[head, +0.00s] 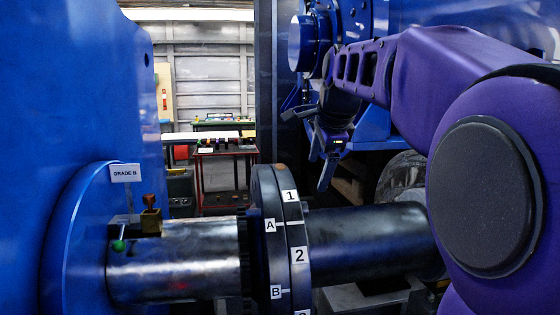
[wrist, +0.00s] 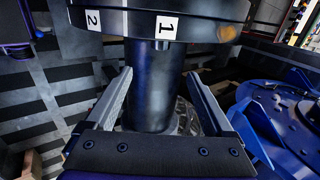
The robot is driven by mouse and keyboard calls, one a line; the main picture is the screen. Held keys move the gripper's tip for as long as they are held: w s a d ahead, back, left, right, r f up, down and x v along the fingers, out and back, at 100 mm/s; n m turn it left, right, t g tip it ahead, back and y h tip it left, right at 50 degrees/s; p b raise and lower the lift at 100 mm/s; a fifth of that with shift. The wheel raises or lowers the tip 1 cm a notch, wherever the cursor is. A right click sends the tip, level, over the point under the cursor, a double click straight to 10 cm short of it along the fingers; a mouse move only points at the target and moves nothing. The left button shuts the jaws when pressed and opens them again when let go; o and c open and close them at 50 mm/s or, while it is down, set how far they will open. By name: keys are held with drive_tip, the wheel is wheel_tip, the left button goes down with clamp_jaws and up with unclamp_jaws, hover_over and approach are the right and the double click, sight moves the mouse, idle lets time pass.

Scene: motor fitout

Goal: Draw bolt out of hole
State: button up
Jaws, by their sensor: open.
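The dark coupling flange (head: 268,215) carries labels 1, 2, A and B on its rim. It also shows at the top of the wrist view (wrist: 200,12). A small bolt end (wrist: 161,45) sticks out of the flange face just by label 1. The bolt's other parts are hidden in the flange. My gripper (head: 321,165) is above the shaft, to the right of the flange in the head view. In the wrist view its two fingers (wrist: 160,78) are wide apart and empty. The bolt end lies beyond the fingertips, roughly midway between them, and nothing touches it.
The dark shaft (head: 370,238) runs right from the flange. The steel shaft (head: 180,262) on the left leads to a big blue housing (head: 70,90) with a GRADE B sign (head: 125,173). A red-framed bench (head: 225,152) stands behind.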

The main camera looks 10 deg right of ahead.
sight(307, 206)
drive_tip(key=b+x, duration=0.2)
drive_tip(key=x, duration=1.3)
drive_tip(key=shift+w+f, duration=0.15)
drive_tip(key=shift+f, duration=0.05)
drive_tip(key=shift+c, duration=0.3)
clamp_jaws()
drive_tip(key=shift+d+r, duration=0.1)
drive_tip(key=shift+r, duration=0.05)
